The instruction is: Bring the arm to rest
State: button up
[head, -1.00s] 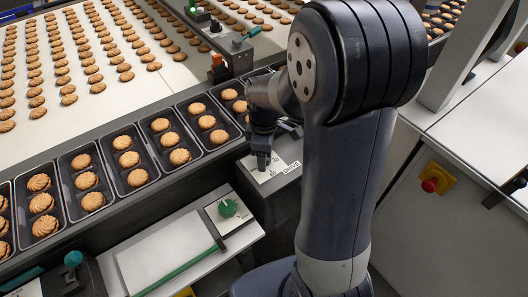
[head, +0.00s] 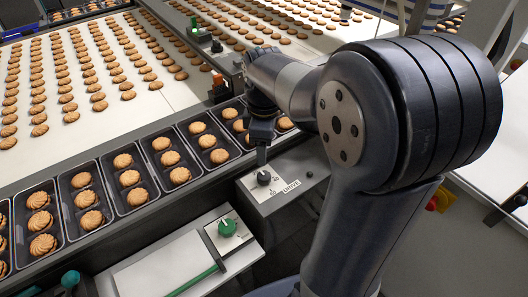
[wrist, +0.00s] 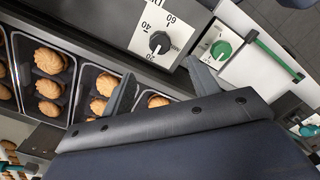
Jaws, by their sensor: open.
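My gripper (head: 262,150) hangs at the end of my arm, close above the black dial knob (head: 264,177) on its white scale plate, in the head view. In the wrist view the two fingers of my gripper (wrist: 160,88) stand apart with nothing between them. The black knob (wrist: 159,42) shows beyond the fingers on a plate with numbers around it. The head view does not show clearly whether a fingertip touches the knob.
Black trays (head: 130,180) of biscuits line the conveyor beside the dial. A wide belt (head: 170,88) carries rows of biscuits behind. A green knob (head: 227,227) and a green-edged flap (head: 165,265) are in front. A red button (head: 432,204) is at right.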

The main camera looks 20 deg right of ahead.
aim_at(264, 175)
dwell(0.3)
notch_tip(264, 175, down, 11)
jog(key=shift+r, duration=0.1)
dwell(0.4)
jog(key=shift+m, duration=0.3)
jog(key=shift+r, duration=0.1)
